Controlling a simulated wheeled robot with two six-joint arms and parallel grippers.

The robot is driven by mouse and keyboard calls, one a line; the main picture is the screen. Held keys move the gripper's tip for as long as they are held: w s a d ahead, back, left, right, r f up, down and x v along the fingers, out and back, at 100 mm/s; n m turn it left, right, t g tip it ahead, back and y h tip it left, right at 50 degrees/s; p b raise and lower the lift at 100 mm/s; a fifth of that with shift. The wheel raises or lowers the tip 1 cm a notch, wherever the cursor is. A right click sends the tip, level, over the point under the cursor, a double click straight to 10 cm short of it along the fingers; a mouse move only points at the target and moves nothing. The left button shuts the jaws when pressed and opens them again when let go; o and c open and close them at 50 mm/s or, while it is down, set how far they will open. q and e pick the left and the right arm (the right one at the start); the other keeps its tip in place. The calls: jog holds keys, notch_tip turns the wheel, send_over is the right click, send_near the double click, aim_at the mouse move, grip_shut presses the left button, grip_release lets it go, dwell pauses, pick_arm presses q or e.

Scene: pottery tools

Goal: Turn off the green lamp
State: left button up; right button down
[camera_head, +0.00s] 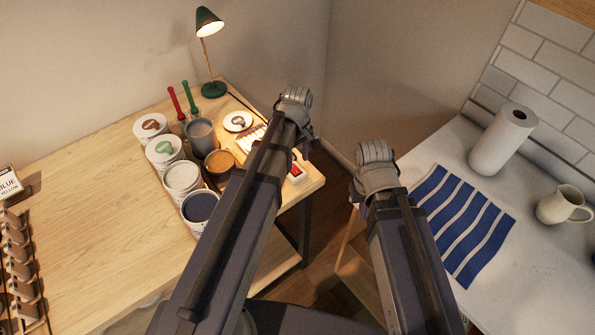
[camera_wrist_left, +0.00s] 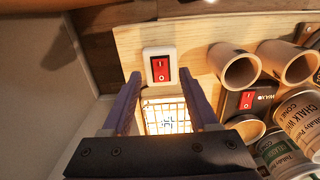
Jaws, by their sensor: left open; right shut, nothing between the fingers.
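The green lamp (camera_head: 208,22) stands at the back of the wooden table, and its bulb is lit. A red rocker switch on a white box (camera_head: 296,172) lies near the table's right edge. In the left wrist view this red switch (camera_wrist_left: 160,69) faces me, just beyond and between my open left fingertips (camera_wrist_left: 161,77); nothing is between the fingers. A second red switch (camera_wrist_left: 247,99) sits on a dark box to its right. My left gripper (camera_head: 297,98) is above the table's right side. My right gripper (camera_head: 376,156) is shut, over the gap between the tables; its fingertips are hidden.
Paint cans (camera_head: 202,206), a grey cup (camera_head: 201,134) and red and green handled tools (camera_head: 187,97) crowd the table left of my arm. A brightly lit grid (camera_wrist_left: 167,116) lies between my left fingers. A striped cloth (camera_head: 462,222), paper roll (camera_head: 502,140) and jug (camera_head: 560,205) occupy the right counter.

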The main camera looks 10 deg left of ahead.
aim_at(297, 172)
pick_arm(q)
notch_tip(297, 172, down, 4)
jog(key=b, duration=0.3)
jog(key=shift+f, duration=0.2)
grip_shut()
